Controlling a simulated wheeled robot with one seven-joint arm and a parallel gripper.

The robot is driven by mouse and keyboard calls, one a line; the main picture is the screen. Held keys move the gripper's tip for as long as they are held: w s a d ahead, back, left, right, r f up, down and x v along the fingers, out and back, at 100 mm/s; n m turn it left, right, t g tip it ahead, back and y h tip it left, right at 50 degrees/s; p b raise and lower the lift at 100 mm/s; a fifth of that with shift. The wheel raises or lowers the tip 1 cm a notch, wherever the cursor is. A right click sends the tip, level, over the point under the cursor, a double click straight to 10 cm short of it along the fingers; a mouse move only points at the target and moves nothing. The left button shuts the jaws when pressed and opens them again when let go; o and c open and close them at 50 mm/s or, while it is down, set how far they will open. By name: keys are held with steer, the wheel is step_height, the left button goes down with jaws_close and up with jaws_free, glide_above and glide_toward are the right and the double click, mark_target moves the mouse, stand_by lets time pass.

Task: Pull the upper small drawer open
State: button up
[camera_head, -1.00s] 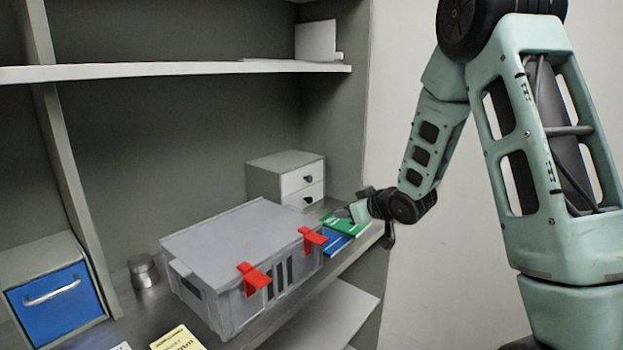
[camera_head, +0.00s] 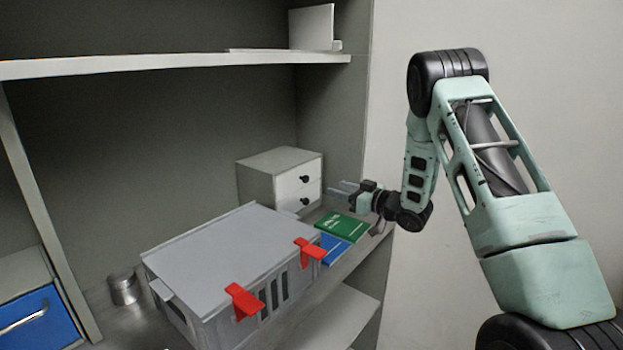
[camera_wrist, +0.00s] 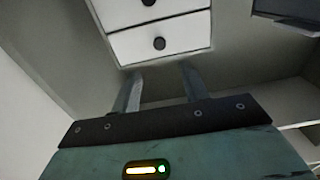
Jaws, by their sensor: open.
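The small two-drawer cabinet (camera_head: 258,184) stands at the back of the desk. Its upper small drawer (camera_head: 289,183) looks shut, with a dark round knob (camera_head: 304,179). The lower drawer (camera_head: 290,205) below it also looks shut and has a similar knob. My gripper (camera_head: 336,187) is open and empty, just right of the cabinet front and apart from the knobs.
A grey crate (camera_head: 215,250) with red latches stands in front of the cabinet. Green (camera_head: 343,226) and blue (camera_head: 333,245) books lie below my gripper. A metal cup (camera_head: 124,288) and blue-fronted box (camera_head: 28,318) are at left. A shelf (camera_head: 180,62) runs above.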

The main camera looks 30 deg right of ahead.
mark_target(308, 179)
steer(key=p+x, duration=0.2)
steer(key=x, duration=0.9)
